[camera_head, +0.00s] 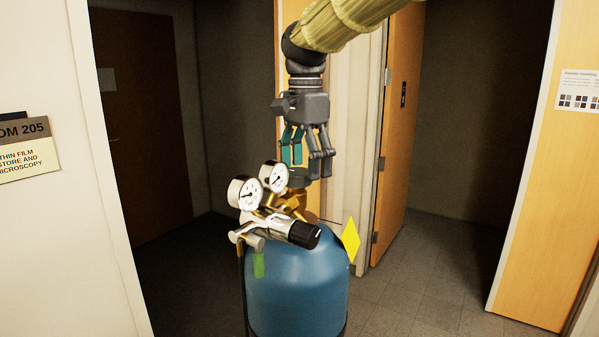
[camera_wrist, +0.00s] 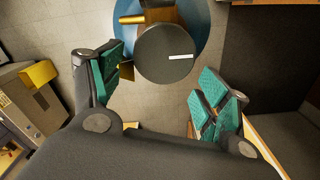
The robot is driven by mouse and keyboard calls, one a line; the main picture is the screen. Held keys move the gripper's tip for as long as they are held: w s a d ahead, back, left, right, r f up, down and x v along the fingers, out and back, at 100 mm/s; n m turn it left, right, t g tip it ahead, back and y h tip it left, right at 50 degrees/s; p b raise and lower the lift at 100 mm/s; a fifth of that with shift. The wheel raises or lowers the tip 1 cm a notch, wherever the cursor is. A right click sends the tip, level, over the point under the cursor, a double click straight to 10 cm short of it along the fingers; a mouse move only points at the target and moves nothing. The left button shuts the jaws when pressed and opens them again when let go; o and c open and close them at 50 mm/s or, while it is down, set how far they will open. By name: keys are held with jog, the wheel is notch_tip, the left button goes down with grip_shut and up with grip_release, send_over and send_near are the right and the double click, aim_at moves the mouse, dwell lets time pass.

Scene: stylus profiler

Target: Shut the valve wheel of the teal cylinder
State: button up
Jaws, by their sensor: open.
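The teal cylinder (camera_head: 297,288), blue-teal in colour, stands upright in the lower middle of the head view, with a brass valve (camera_head: 292,201) on top. In the wrist view its valve wheel (camera_wrist: 165,58) is a dark round disc with a white mark. My gripper (camera_head: 306,167) points down just above the valve, open and empty. In the wrist view the teal finger pads of my gripper (camera_wrist: 162,86) are spread wide, and the wheel lies ahead of them, toward the top of the picture. I see no contact.
A regulator with two gauges (camera_head: 248,193) and a black knob (camera_head: 304,235) sits at the front of the valve, close under my gripper. A yellow diamond label (camera_head: 351,239) is at the cylinder's right. An open wooden door (camera_head: 395,140) stands behind. Floor at right is clear.

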jog(key=shift+w+a+r, duration=0.15)
jog(key=shift+r, duration=1.3)
notch_tip(320, 180, up, 2)
jog(key=shift+r, duration=1.05)
jog(key=shift+r, duration=0.5)
notch_tip(320, 180, up, 11)
send_over(304, 169)
